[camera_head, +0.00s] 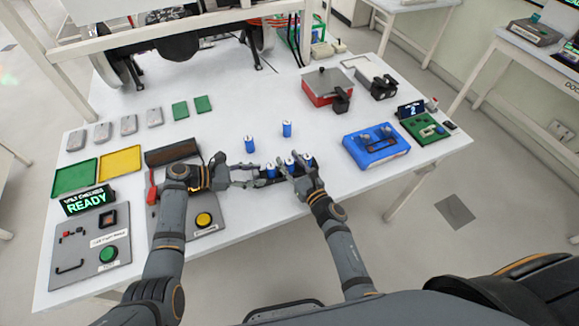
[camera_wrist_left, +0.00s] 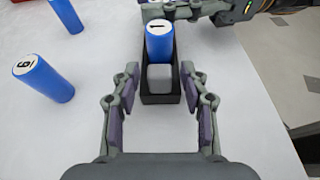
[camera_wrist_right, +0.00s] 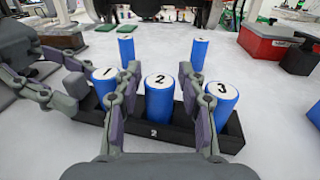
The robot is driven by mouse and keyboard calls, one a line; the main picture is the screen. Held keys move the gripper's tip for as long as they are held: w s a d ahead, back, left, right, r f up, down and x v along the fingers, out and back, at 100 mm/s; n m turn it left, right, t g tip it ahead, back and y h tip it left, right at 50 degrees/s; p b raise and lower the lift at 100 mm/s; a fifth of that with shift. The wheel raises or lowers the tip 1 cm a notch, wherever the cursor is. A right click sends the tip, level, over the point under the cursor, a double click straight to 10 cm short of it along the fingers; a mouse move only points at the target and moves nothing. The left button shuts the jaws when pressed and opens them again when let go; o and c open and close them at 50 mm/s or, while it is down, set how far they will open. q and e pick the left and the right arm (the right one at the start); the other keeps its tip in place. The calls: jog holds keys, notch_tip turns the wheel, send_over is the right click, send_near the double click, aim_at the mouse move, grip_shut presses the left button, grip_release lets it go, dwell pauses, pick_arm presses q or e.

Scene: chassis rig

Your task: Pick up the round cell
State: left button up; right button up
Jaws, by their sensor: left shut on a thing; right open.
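Three blue round cells with white tops marked 1 (camera_wrist_right: 104,84), 2 (camera_wrist_right: 160,98) and 3 (camera_wrist_right: 221,100) stand upright in a black tray (camera_wrist_right: 231,137). My right gripper (camera_wrist_right: 160,112) is open, with its fingers on either side of cell 2. My left gripper (camera_wrist_left: 162,82) is shut on the near end of the tray (camera_wrist_left: 160,99), beside a grey block (camera_wrist_left: 159,78) in front of cell 1 (camera_wrist_left: 159,44). Two more blue cells stand loose behind the tray, a left one (camera_head: 249,144) and a right one (camera_head: 287,129).
A blue box (camera_head: 376,147) and a green device (camera_head: 424,128) stand to the right. A red box (camera_head: 325,86) is at the back right. Green (camera_head: 75,177) and yellow (camera_head: 120,162) trays and a button panel (camera_head: 90,250) are at the left.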

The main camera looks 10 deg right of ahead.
aim_at(290, 161)
grip_shut()
jog(key=shift+r, duration=0.1)
jog(key=shift+r, duration=0.55)
notch_tip(290, 161, up, 2)
jog(key=shift+r, duration=0.1)
jog(key=v, duration=1.8)
jog(key=shift+r, duration=2.35)
pick_arm(q)
jog(key=o, duration=1.3)
